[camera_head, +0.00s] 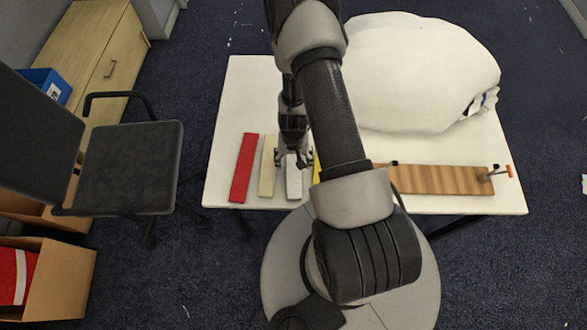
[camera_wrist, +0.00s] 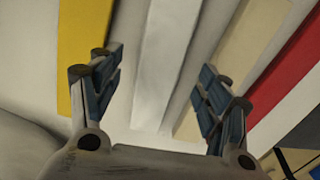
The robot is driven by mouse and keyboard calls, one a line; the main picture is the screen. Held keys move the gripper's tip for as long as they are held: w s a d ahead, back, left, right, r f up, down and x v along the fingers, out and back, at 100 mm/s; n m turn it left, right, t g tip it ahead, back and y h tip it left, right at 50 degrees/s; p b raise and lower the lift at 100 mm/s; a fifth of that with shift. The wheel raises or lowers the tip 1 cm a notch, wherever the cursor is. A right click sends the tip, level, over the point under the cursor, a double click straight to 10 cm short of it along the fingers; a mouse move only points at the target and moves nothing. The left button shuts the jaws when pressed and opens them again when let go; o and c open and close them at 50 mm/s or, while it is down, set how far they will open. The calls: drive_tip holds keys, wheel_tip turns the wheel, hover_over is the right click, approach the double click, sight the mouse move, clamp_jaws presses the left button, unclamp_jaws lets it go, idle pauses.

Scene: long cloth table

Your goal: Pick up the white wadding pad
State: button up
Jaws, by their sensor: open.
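The white wadding pad (camera_head: 294,183) is a narrow pale strip lying on the white table, between a beige strip and a yellow strip. In the wrist view the white pad (camera_wrist: 168,55) runs between my two fingers. My gripper (camera_head: 293,158) is over the far part of the pad, pointing down. In the wrist view my gripper (camera_wrist: 160,82) is open, with a finger on either side of the pad and nothing held. I cannot tell how high the fingertips are above the table. My gripper and arm hide part of the pad in the head view.
The beige strip (camera_head: 267,170) and red strip (camera_head: 242,170) lie left of the pad; the yellow strip (camera_head: 317,172) lies close on its right. A large white lump (camera_head: 420,75) fills the table's back right. A brown wooden board (camera_head: 440,180) lies front right. A chair (camera_head: 128,165) stands left.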

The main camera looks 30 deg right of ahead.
sight(294, 166)
wheel_tip(294, 166, down, 3)
drive_tip(key=shift+f+b, duration=0.1)
drive_tip(key=shift+b, duration=0.95)
drive_tip(key=shift+r, duration=0.2)
drive_tip(key=shift+c, duration=0.2)
drive_tip(key=c, duration=0.9)
